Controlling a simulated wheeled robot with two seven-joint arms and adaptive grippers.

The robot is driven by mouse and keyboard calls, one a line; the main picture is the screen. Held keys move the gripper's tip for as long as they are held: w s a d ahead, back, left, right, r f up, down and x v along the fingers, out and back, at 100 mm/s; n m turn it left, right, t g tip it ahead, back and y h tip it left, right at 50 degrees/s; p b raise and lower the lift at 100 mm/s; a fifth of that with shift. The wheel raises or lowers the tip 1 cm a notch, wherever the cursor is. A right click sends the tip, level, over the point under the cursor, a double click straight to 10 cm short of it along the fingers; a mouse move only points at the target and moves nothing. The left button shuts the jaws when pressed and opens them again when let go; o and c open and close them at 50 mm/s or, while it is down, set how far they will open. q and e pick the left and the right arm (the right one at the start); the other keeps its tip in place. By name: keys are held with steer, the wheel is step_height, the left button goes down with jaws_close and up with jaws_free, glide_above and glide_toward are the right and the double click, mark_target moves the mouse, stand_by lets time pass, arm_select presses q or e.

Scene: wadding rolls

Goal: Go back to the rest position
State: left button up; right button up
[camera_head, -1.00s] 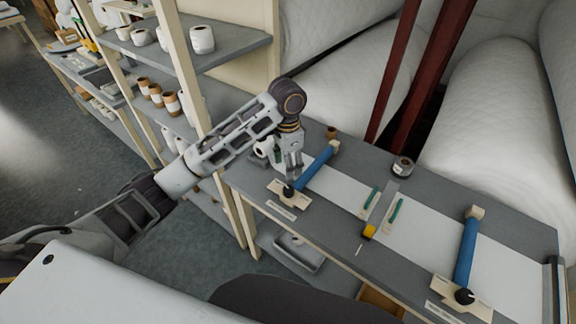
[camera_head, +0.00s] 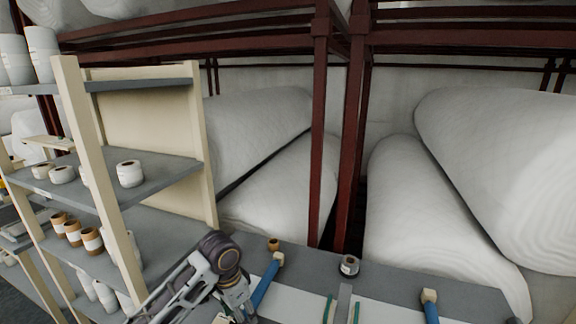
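My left arm comes in at the bottom, left of centre. Its wrist hangs down with the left gripper (camera_head: 241,312) over the left end of the worktable (camera_head: 392,279), beside a blue roller (camera_head: 265,287). The fingertips are at or below the lower picture edge, so I cannot tell whether they are open or shut. My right gripper is out of view.
A shelf unit (camera_head: 160,178) with several thread spools stands to the left, close to my arm. Big white wadding rolls (camera_head: 430,215) lie on a dark red rack (camera_head: 320,140) behind the table. A small dark-and-white spool (camera_head: 349,265) and a second blue roller (camera_head: 431,310) are on the table.

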arm_select(q)
steer(key=shift+s+d+f+n+t+h, duration=0.75)
steer(key=shift+s+f+n, duration=0.45)
steer(key=shift+s+f, duration=2.25)
steer(key=s+a+f+n+t+y, duration=0.25)
steer(key=s+a+n, duration=0.25)
steer(key=s+a, duration=0.65)
steer(key=s+f+g+b, duration=0.2)
steer(key=s+f, duration=0.1)
steer(key=f, duration=3.3)
steer(key=s+a+f+g+b, duration=0.1)
steer(key=s+a+f+b, duration=0.1)
steer(key=s+f, duration=1.9)
steer(key=shift+s+a+m, duration=0.4)
steer(key=shift+s+a, duration=0.15)
steer(key=shift+a, duration=0.15)
steer(key=shift+w+d, duration=0.1)
steer(key=shift+d, duration=0.05)
